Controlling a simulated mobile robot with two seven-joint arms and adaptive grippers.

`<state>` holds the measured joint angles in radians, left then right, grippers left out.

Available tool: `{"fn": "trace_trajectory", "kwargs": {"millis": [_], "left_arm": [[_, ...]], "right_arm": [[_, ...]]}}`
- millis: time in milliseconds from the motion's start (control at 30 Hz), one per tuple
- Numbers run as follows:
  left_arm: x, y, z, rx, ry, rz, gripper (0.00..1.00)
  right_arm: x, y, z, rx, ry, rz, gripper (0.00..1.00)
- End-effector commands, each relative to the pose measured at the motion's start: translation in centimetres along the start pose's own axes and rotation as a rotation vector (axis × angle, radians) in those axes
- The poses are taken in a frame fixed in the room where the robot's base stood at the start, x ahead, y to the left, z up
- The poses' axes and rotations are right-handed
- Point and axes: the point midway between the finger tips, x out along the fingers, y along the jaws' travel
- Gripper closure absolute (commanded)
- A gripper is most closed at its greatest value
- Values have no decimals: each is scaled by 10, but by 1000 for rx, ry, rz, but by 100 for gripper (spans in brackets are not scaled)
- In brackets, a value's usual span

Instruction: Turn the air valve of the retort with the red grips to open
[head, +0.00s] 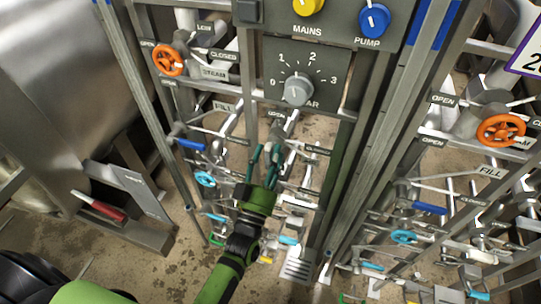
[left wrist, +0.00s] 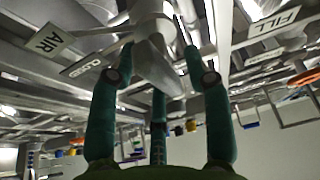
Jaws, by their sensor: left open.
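A red grip (head: 104,209) shows on a bar at the lower left of the head view, beside the big steel vessel. My left gripper (head: 265,165) reaches up to the valves below the dial panel; its teal fingers are apart. In the left wrist view the open fingers (left wrist: 158,70) stand around a grey tapered valve handle (left wrist: 155,60); firm contact cannot be told. An AIR sign (left wrist: 47,40) and a CLOSED sign (left wrist: 82,64) are to its left. In the head view the fingers partly hide this valve, between an OPEN sign (head: 277,115) and a CLOSED sign (head: 317,150).
An orange wheel (head: 168,61) is at the upper left, and another orange wheel (head: 501,130) at the right. A blue-handled lever (head: 191,145) and a light blue wheel (head: 205,179) are left of my gripper. Metal posts (head: 375,135) and pipes crowd the space.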

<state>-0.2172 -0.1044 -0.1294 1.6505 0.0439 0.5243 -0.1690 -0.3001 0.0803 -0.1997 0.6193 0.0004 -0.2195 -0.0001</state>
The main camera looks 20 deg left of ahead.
Motion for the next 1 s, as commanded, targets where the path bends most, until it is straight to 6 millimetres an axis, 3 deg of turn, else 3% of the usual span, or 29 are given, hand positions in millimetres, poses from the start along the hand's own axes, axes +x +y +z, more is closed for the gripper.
{"fn": "trace_trajectory", "kwargs": {"millis": [167, 400, 600, 1000], "left_arm": [[-23, 0, 2, 1, -5, 2, 51], [-75, 0, 1, 0, -5, 1, 51], [-106, 0, 1, 0, -2, 1, 51], [-119, 0, 0, -1, 0, 0, 51]], "right_arm": [[0, 0, 0, 0, 1, 0, 51], [0, 0, 0, 0, 1, 0, 51], [0, 0, 0, 0, 1, 0, 51], [0, 0, 0, 0, 0, 0, 51]]}}
